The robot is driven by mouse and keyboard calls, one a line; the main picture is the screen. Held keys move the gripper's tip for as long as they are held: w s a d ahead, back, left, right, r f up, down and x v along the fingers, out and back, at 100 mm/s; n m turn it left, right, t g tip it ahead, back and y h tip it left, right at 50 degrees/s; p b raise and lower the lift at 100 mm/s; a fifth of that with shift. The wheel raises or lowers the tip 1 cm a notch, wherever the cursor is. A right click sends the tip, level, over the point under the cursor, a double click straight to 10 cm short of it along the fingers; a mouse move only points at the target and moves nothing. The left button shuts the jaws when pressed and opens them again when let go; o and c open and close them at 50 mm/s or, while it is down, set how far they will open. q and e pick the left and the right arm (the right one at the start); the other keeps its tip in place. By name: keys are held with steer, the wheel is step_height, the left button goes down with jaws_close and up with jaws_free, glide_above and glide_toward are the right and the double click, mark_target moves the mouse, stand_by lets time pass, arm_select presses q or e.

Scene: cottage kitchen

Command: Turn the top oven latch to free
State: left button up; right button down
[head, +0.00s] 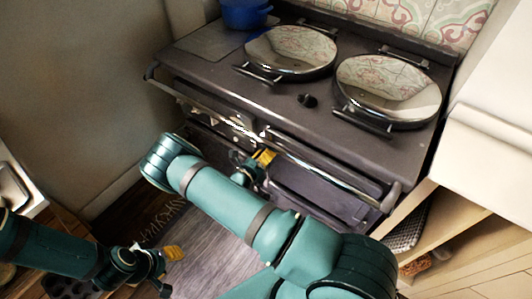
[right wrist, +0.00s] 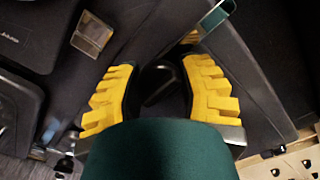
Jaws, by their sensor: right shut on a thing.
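The dark range cooker (head: 215,45) stands against the wall in the head view. My right gripper (head: 264,160) is at its front, below the rail. In the right wrist view, my right gripper's yellow fingers (right wrist: 160,88) are closed around a small dark curved piece, the oven latch (right wrist: 156,80). Part of the latch is hidden by the fingers, and my arm covers much of the oven front in the head view. My left gripper (head: 168,270) is low at the left, away from the cooker, with its fingers apart and nothing visible between them.
A bright rail (head: 330,172) runs along the cooker front, just above my right gripper. Two round shiny lids (head: 290,50) and a blue pot (head: 245,13) are on top. Wooden shelves (head: 450,240) stand close at the right. A grey mat (head: 200,235) lies on the floor.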

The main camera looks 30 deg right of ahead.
steer(key=shift+w+r, duration=0.1)
steer(key=shift+c, duration=2.4)
jaws_free()
steer(key=v, duration=1.2)
